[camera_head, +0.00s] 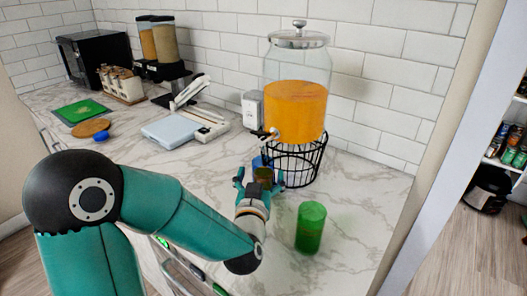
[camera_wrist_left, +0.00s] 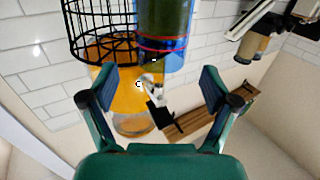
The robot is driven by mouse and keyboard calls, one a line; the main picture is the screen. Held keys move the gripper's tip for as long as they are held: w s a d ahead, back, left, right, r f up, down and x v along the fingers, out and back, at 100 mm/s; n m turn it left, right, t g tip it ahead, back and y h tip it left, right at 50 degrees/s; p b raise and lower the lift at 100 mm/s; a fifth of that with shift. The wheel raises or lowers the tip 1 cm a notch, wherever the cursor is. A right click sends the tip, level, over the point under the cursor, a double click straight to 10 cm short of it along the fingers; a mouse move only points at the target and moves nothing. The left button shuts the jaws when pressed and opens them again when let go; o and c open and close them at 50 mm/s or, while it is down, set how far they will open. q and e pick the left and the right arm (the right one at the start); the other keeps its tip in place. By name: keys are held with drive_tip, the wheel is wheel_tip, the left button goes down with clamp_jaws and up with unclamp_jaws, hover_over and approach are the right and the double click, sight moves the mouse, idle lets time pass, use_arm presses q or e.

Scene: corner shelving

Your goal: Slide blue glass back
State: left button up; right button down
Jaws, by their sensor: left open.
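The blue glass (camera_head: 257,162) stands on the counter just in front of the dispenser's wire stand, partly hidden by my left gripper and a dark brownish shape. In the left wrist view, the blue glass (camera_wrist_left: 178,58) is at the top, overlapping a dark green cylinder (camera_wrist_left: 163,20); I cannot tell whether one is inside or behind the other. My left gripper (camera_head: 260,178) is open, its fingers spread either side of this spot. In the wrist view the gripper (camera_wrist_left: 158,88) has nothing visibly clamped between its fingers. My right gripper is not in view.
A green glass (camera_head: 310,228) stands to the right of my gripper. The drink dispenser (camera_head: 295,108) sits on a black wire stand (camera_head: 299,164) behind. A scale (camera_head: 172,130) and cutting board (camera_head: 82,112) lie left. The marble counter (camera_head: 350,220) is clear at the right.

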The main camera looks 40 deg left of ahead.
sight(261, 170)
use_arm(q)
drive_tip(key=shift+p+x, duration=0.3)
drive_tip(key=shift+x, duration=2.15)
drive_tip(key=c, duration=1.6)
drive_tip(key=shift+s, duration=0.15)
drive_tip(key=shift+s+d+b, duration=0.1)
drive_tip(key=shift+s+b, duration=0.35)
drive_tip(key=shift+s, duration=0.75)
drive_tip(key=shift+s+d+b, duration=0.15)
drive_tip(key=shift+s+b, duration=0.3)
drive_tip(key=shift+s, duration=0.8)
drive_tip(key=shift+s+d+b, duration=0.15)
drive_tip(key=shift+s+b, duration=1.25)
drive_tip(key=shift+b, duration=0.4)
